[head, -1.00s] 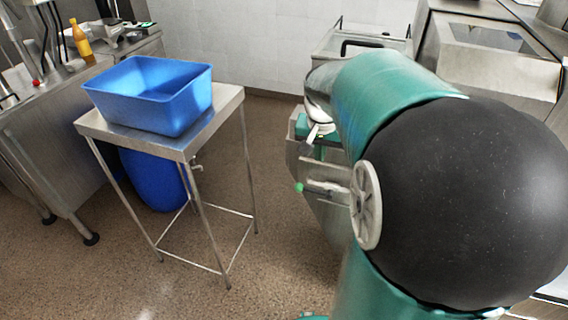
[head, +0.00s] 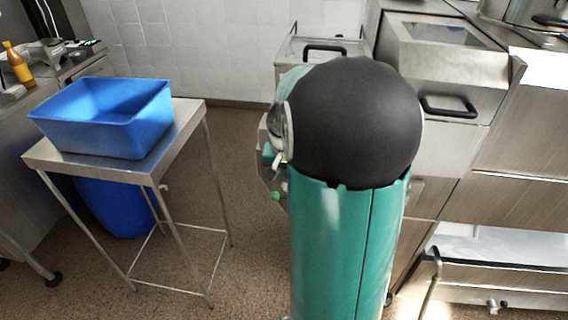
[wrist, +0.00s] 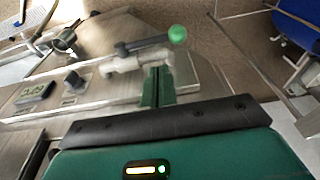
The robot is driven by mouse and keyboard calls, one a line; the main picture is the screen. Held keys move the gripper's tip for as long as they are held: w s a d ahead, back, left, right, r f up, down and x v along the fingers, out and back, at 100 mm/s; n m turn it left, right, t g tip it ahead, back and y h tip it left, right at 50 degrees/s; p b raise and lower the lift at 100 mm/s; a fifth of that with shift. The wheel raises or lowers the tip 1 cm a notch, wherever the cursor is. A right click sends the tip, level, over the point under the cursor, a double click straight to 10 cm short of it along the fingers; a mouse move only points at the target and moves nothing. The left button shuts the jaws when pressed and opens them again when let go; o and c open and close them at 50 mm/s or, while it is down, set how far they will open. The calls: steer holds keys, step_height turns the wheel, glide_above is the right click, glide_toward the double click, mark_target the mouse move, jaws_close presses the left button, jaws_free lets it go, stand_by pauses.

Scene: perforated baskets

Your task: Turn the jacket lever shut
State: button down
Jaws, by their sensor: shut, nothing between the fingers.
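The jacket lever is a dark grey bar (wrist: 145,44) with a green ball knob (wrist: 178,34), in the upper middle of the wrist view. It sits above a pale valve fitting (wrist: 125,65) on a steel housing. In the head view only its green knob (head: 276,196) shows clearly, left of my arm, which hides most of the housing. My gripper (wrist: 157,84) shows as narrow green fingers held together, empty, just below the lever in the wrist picture. I cannot tell whether the fingers touch the fitting.
A steel panel with a small display (wrist: 35,95) and a dark knob (wrist: 75,80) lies left of the lever. A steel table (head: 190,112) with a blue tub (head: 100,118) stands left, a blue barrel (head: 115,207) beneath. Open floor (head: 235,275) lies between table and arm.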

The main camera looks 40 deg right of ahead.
step_height(320, 180, down, 6)
steer(key=shift+s+a+r, duration=0.15)
